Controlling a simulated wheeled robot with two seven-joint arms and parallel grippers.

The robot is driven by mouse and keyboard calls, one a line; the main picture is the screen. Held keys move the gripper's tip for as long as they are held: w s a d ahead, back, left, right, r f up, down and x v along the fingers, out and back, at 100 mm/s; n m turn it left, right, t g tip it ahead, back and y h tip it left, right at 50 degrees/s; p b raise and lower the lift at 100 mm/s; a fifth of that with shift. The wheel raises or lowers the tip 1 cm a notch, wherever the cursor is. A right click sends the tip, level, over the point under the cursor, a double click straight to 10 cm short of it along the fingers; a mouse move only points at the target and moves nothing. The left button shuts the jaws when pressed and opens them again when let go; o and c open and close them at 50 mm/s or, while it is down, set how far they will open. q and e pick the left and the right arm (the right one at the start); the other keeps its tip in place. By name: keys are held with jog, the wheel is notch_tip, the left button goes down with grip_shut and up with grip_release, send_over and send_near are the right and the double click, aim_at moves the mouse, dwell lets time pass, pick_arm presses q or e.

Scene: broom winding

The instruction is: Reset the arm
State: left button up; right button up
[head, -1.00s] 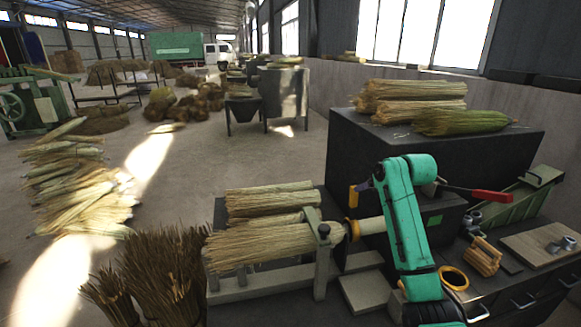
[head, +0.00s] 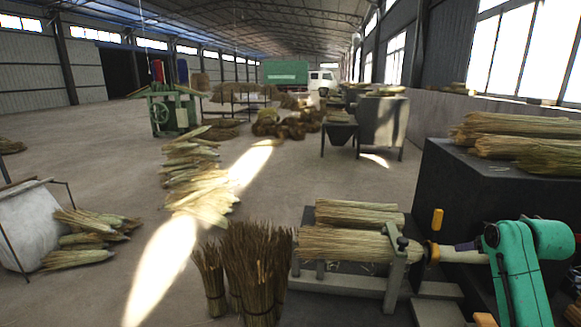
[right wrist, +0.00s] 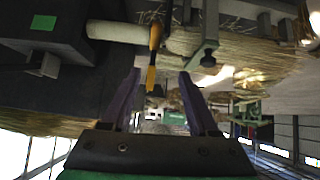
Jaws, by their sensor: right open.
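My right arm shows at the right edge of the head view, with its green links. Its purple-fingered gripper (head: 466,246) is beside the pale shaft (head: 458,257) of the winding machine. In the right wrist view the gripper (right wrist: 160,76) has its two purple fingers apart with nothing between them. A small yellow handle (head: 437,219) stands near the shaft; it also shows beyond the fingertips in the wrist view (right wrist: 152,66). A straw broom bundle (head: 345,245) lies across the machine, through a grey clamp post (head: 397,262). My left gripper is not in view.
A dark cabinet (head: 450,195) with straw bundles (head: 520,128) on top stands behind the machine at right. Upright brown stalk bundles (head: 245,270) stand at the machine's left. Corn-like sheaves (head: 195,180) lie on the floor, with open floor around them.

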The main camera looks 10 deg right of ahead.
jog(key=s+a+f+n+g+y, duration=0.1)
jog(key=s+a+f+n+g, duration=0.15)
jog(key=a+f, duration=0.65)
jog(key=s+a+f+n+g, duration=0.15)
jog(key=s+a+f, duration=0.25)
jog(key=a+f, duration=0.45)
jog(key=s+a+f+n+g+y, duration=0.1)
jog(key=s+a+f, duration=0.2)
jog(key=s+a, duration=0.4)
jog(key=s+a+f+g+y, duration=0.1)
jog(key=s+a+f, duration=0.1)
jog(key=s+a, duration=0.5)
jog(key=s+f+g, duration=0.1)
jog(key=s+f, duration=0.2)
jog(key=f, duration=2.2)
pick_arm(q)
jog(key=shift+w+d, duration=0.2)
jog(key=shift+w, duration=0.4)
pick_arm(e)
jog(key=s+d+f+g, duration=0.1)
jog(key=s+d+f, duration=0.1)
jog(key=s+f, duration=1)
jog(key=s, duration=0.3)
jog(key=shift+s+d+f+n, duration=0.15)
jog(key=shift+d+n, duration=0.15)
jog(key=shift+n, duration=0.1)
jog(key=shift+c, duration=0.3)
